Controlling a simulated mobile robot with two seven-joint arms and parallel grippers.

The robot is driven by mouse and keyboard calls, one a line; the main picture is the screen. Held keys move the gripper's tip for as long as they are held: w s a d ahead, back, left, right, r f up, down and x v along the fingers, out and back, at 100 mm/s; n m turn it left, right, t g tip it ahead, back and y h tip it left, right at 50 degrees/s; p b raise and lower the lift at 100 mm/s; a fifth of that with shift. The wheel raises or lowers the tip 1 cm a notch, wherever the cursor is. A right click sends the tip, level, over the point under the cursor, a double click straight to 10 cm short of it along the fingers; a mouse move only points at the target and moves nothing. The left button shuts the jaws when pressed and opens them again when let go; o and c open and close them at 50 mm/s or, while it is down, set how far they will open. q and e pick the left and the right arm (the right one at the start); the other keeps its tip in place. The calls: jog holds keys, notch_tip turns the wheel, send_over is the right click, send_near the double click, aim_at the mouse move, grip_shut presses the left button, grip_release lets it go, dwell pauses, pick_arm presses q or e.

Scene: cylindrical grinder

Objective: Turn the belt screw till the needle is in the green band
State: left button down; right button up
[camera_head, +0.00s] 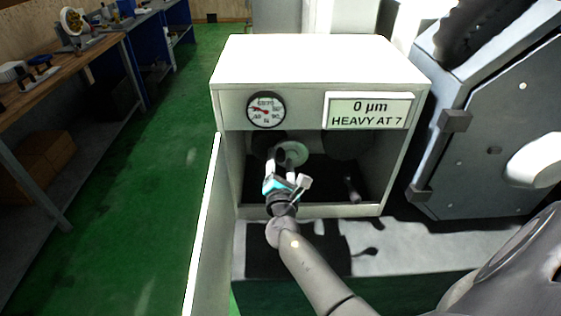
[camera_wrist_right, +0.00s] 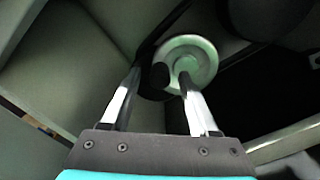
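The grinder housing (camera_head: 322,62) is a pale box with an open front. A round dial gauge (camera_head: 266,110) on its upper left has a reddish needle that points left. A green band on it is too small to make out. My right gripper (camera_head: 286,166) reaches into the opening, in front of a pale round disc (camera_head: 293,153). In the right wrist view my right gripper (camera_wrist_right: 161,75) has its two fingers apart. The disc (camera_wrist_right: 204,57) lies just beyond the right fingertip. A dark rounded part shows between the fingertips; I cannot tell whether it is the belt screw. My left gripper is not in view.
A sign (camera_head: 367,110) on the housing reads "0 µm HEAVY AT 7". An open door panel (camera_head: 204,225) stands left of the opening. A dark grey machine (camera_head: 490,130) stands close on the right. A workbench (camera_head: 75,60) is at far left; green floor between is clear.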

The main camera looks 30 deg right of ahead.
grip_shut()
dwell(0.3)
dwell(0.3)
jog(key=shift+s+d+r+m+b, duration=0.25)
jog(key=shift+m+b, duration=0.45)
jog(key=shift+m, duration=0.65)
jog(key=shift+s+d+r+m+b, duration=0.15)
jog(key=shift+d+m+b, duration=0.2)
jog(key=shift+m+b, duration=0.7)
jog(key=shift+s+d+r+m+b, duration=0.2)
jog(key=shift+d+m+b, duration=0.15)
jog(key=shift+m, duration=1.25)
jog(key=shift+o, duration=0.3)
grip_release()
